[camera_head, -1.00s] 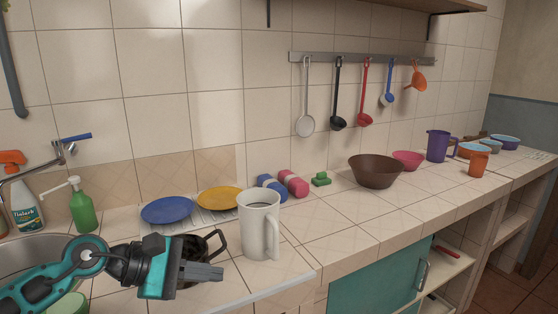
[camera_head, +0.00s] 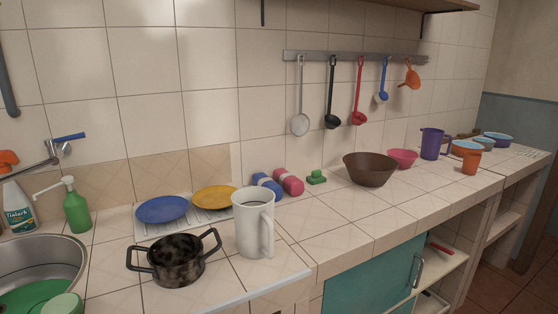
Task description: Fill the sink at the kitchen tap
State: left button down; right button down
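The metal sink (camera_head: 62,252) is at the lower left, cut off by the picture edge. A green round item (camera_head: 28,297) lies in its bottom, and a lighter green item (camera_head: 64,306) shows at its front rim. I cannot tell whether there is water in it. The tap (camera_head: 58,151) is on the wall above the sink, with a blue lever (camera_head: 70,137) pointing right. Its spout runs down to the left. No flow of water is visible. Neither of my grippers is in view.
A dark pot (camera_head: 178,262) and a white pitcher (camera_head: 254,225) stand right of the sink. Behind them are a blue plate (camera_head: 162,209) and a yellow plate (camera_head: 214,197). A green soap bottle (camera_head: 76,210) and a spray bottle (camera_head: 18,208) stand behind the sink. The counter front is clear farther right.

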aim_at(51, 141)
jog(key=u, duration=1.2)
